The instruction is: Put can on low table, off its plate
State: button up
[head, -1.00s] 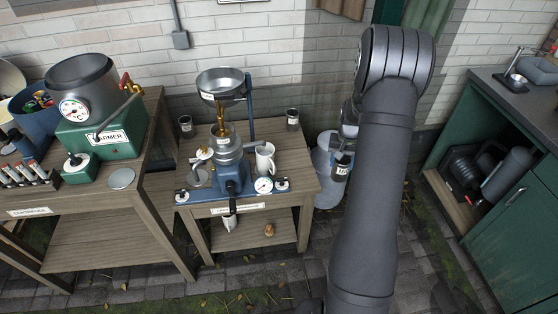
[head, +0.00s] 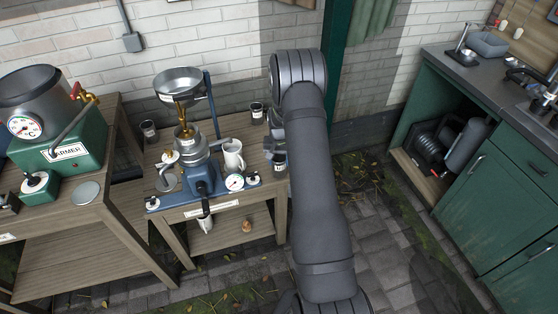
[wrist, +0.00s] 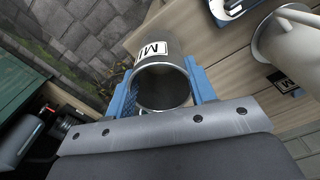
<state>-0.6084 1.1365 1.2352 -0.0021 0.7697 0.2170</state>
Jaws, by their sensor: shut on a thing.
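My gripper (wrist: 163,92) is shut on a grey metal can (wrist: 158,68), with a blue finger on each side. The can has a white label, partly readable, and its open mouth faces the wrist camera. In the head view the can (head: 280,164) is at the right edge of the low wooden table (head: 232,240), partly hidden by my arm. I cannot tell whether it touches the tabletop. The wrist view shows the tabletop (wrist: 222,70) to the right of the can and paving to its left. A round grey plate (head: 86,193) lies on the left table; I cannot tell whether it is the can's plate.
A blue separator (head: 205,178) with a funnel, a white mug (head: 233,155) and two dark cans, one back left (head: 149,131) and one back right (head: 257,113), occupy the low table. A green warmer (head: 70,148) stands left. Green cabinets (head: 500,205) stand right.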

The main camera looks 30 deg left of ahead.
jog(key=shift+f, duration=0.3)
jog(key=o, duration=1.1)
jog(key=shift+c, duration=0.2)
notch_tip(320, 180, up, 12)
notch_tip(320, 180, down, 8)
jog(key=shift+f, duration=0.2)
dwell(0.5)
jog(key=shift+f, duration=0.1)
